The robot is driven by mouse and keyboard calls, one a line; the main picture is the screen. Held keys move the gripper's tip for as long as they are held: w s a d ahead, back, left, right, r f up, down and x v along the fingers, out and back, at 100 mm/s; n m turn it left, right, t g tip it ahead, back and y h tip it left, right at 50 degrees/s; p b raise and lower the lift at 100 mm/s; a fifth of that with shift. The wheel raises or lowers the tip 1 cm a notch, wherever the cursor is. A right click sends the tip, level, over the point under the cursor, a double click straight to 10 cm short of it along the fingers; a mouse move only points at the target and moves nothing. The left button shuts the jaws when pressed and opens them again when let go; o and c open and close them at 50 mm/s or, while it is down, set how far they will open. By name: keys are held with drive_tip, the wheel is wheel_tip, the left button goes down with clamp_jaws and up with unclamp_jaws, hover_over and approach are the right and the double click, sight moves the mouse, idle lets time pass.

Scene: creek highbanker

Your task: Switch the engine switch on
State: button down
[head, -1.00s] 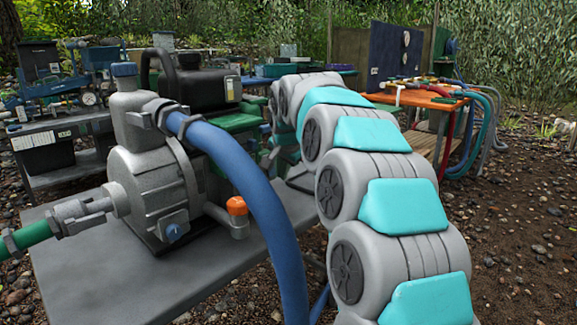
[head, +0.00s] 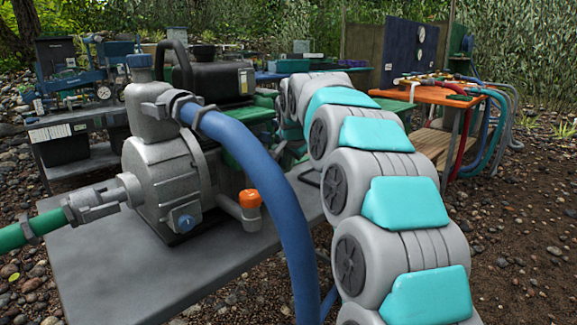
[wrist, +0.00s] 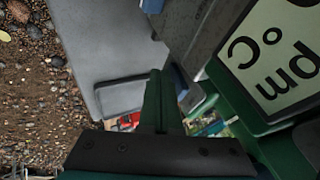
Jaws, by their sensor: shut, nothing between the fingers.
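The pump-and-engine set stands on a grey bench (head: 130,275) in the head view. The silver pump (head: 165,185) is in front, and the engine with its black tank (head: 215,82) and green parts is behind it. I cannot make out the engine switch for certain. In the wrist view my gripper (wrist: 160,82) is shut and empty, its dark green fingers together beside the engine's green frame. A small red part (wrist: 127,121) shows left of the fingers; I cannot tell what it is. In the head view my gripper is hidden behind my arm and the engine.
A blue hose (head: 270,175) arches from the pump down beside my arm. An orange-capped spout (head: 249,199) sticks out at the pump's right. In the wrist view a large lettered panel (wrist: 275,55) is close at right. An orange table (head: 415,102) stands behind at right.

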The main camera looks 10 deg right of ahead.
drive_tip(key=shift+r, duration=0.2)
drive_tip(key=shift+r+p, duration=0.4)
drive_tip(key=shift+r, duration=0.25)
drive_tip(key=s+d+f+v, duration=0.1)
drive_tip(key=d+v, duration=0.1)
drive_tip(key=v, duration=1)
drive_tip(key=shift+s, duration=0.35)
drive_tip(key=shift+d, duration=0.15)
